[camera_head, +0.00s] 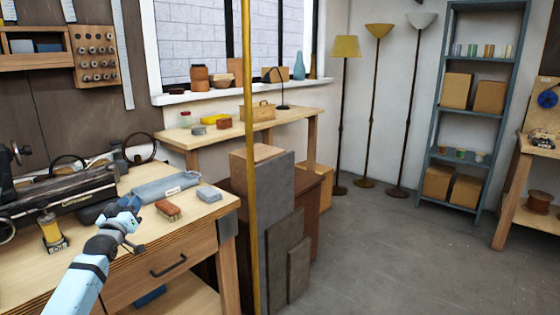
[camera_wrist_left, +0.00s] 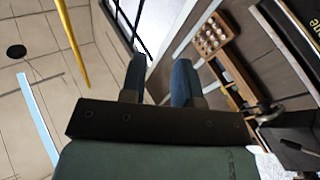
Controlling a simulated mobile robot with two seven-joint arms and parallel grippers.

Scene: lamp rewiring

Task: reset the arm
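My left arm (camera_head: 85,275) reaches in light blue from the bottom left in the head view. My left gripper (camera_head: 128,212) is above the front part of the wooden workbench (camera_head: 120,260), left of a red-brown brush (camera_head: 168,209). In the left wrist view its two dark fingers (camera_wrist_left: 159,78) stand apart with nothing between them. My right arm and gripper are not in view.
A gold pole (camera_head: 250,150) stands upright close in front; it also shows in the left wrist view (camera_wrist_left: 72,40). A blue-grey cloth roll (camera_head: 165,187) and a grey box (camera_head: 209,194) lie on the workbench. Floor lamps (camera_head: 375,110) stand behind open floor.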

